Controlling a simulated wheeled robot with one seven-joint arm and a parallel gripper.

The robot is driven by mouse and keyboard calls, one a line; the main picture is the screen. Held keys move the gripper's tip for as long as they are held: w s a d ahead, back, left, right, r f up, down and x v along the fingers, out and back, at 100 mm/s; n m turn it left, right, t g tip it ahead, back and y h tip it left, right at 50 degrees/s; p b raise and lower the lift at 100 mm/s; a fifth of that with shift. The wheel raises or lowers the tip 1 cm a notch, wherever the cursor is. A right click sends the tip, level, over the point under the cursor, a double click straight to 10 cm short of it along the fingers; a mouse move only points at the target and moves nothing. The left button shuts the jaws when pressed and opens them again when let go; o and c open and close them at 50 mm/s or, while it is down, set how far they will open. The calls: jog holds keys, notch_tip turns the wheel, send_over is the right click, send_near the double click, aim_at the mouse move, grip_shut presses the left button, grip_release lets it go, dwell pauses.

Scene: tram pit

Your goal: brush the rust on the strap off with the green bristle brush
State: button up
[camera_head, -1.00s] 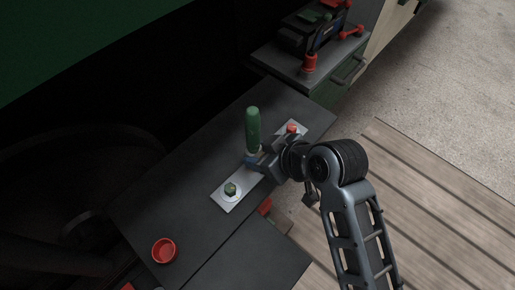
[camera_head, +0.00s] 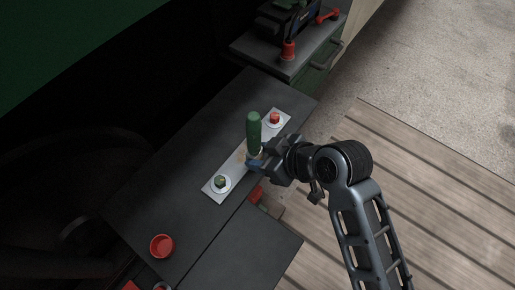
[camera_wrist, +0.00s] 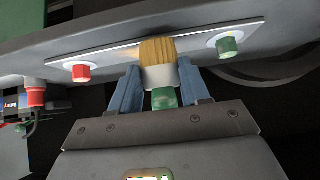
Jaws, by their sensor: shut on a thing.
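The strap (camera_head: 213,190) is a pale flat metal plate on the dark bench top, with a green bolt (camera_head: 220,181) at its near end and a red bolt (camera_head: 275,118) at its far end. A brownish rust tint (camera_head: 240,158) shows on its middle. The green bristle brush (camera_head: 253,132) stands upright at mid-strap, handle up. My gripper (camera_head: 257,162) is shut on it from the right. In the wrist view, its tan bristles (camera_wrist: 158,51) overlap the strap (camera_wrist: 120,52) between the bolts and hide part of it. I cannot tell whether they touch it.
A red cup (camera_head: 161,246) stands on the bench (camera_head: 150,200) at lower left. A green cabinet (camera_head: 315,75) with a dark top and red-capped items stands behind. A dark round shape lies left. Wooden planks (camera_head: 400,190) and open floor are at right.

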dwell(0.6)
jog(key=shift+w+a+f, duration=0.1)
jog(key=shift+w+a, duration=0.9)
jog(key=shift+a, duration=0.25)
jog(key=shift+w+a, duration=0.95)
jog(key=shift+a, duration=0.3)
jog(key=shift+d, duration=0.1)
jog(key=shift+s+d+f+p, duration=0.15)
jog(key=shift+d+p, duration=0.3)
jog(key=shift+d, duration=0.65)
jog(key=shift+s+d+r+p, duration=0.15)
jog(key=shift+d+p, duration=0.3)
jog(key=shift+d, duration=0.65)
jog(key=shift+s+d+r+p, duration=0.15)
jog(key=shift+d+p, duration=0.1)
jog(key=shift+d, duration=0.45)
jog(key=shift+s+d+r+p, duration=0.1)
jog(key=shift+d+p, duration=0.15)
jog(key=shift+d, duration=0.45)
jog(key=shift+f, duration=0.2)
